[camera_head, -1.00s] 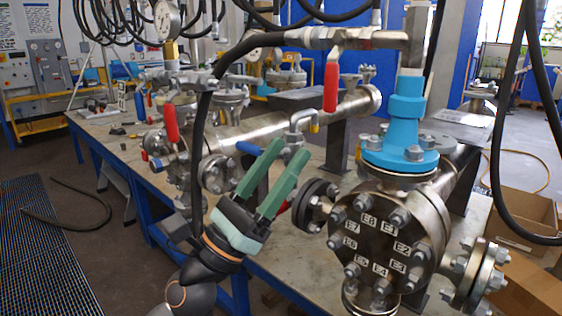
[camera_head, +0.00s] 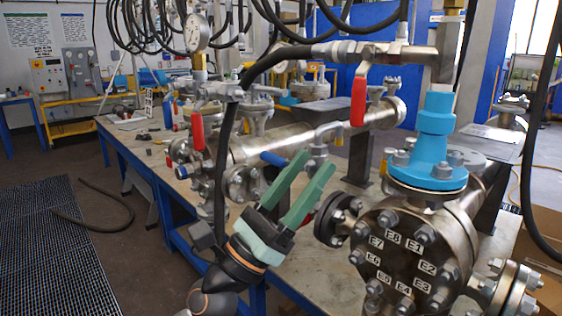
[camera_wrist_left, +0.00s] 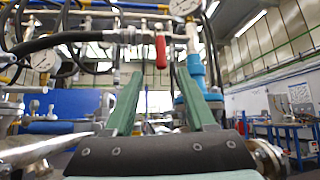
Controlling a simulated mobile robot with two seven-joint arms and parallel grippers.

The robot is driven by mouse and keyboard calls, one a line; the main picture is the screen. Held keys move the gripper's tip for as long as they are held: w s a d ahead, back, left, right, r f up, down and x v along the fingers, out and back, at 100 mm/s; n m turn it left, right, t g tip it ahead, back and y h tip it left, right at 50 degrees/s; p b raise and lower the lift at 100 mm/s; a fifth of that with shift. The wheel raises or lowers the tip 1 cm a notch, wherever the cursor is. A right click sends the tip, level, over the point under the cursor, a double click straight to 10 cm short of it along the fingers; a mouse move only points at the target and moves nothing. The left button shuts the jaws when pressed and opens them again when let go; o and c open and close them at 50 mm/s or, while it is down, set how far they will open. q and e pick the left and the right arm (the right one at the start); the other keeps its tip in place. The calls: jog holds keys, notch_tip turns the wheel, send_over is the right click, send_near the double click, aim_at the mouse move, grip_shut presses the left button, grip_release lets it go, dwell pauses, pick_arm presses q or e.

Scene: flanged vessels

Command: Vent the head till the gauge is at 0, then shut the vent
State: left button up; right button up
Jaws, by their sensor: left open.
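The near flanged vessel (camera_head: 402,245) has a round bolted cover with labels E1 to E8 at the lower right. A blue fitting (camera_head: 436,140) stands on its top flange. Above it a silver valve on a black hose has a red lever (camera_head: 358,100) hanging down; the left wrist view shows a red lever (camera_wrist_left: 161,50) just beyond the fingertips. A round gauge (camera_head: 196,30) stands at the upper left; its reading is too small to tell. My left gripper (camera_head: 318,163), with green fingers, is open and empty, left of the blue fitting and below the lever. My right gripper is not in view.
A second red lever (camera_head: 197,132) hangs over the piping farther left, with a black hose running down beside it. A blue lever (camera_head: 274,159) lies close to my left fingers. More hoses hang overhead. The floor (camera_head: 130,205) left of the bench is largely open.

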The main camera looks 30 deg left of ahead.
aim_at(282, 162)
pick_arm(q)
jog(key=w+a+r+n+g+y+p, duration=0.1)
jog(key=w+a+n+g+y+p, duration=0.2)
jog(key=n+y+p, duration=0.45)
jog(key=w+a+r+n+y+p, duration=0.1)
jog(key=w+a+n+y+p, duration=0.3)
jog(key=n+p, duration=0.65)
jog(key=s+a+f+n+g+y+p, duration=0.1)
jog(key=a+f+n+g+y+p, duration=0.2)
jog(key=a+f+n+g+p, duration=0.25)
jog(key=w+f+t, duration=0.1)
jog(key=w+f, duration=0.1)
jog(key=w, duration=0.9)
jog(key=shift+a+p, duration=0.2)
jog(key=shift+p, duration=0.1)
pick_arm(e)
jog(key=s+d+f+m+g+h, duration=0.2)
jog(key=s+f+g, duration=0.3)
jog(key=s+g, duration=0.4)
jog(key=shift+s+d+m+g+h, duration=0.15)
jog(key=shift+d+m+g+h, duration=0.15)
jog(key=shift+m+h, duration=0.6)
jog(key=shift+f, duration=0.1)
pick_arm(q)
grip_shut()
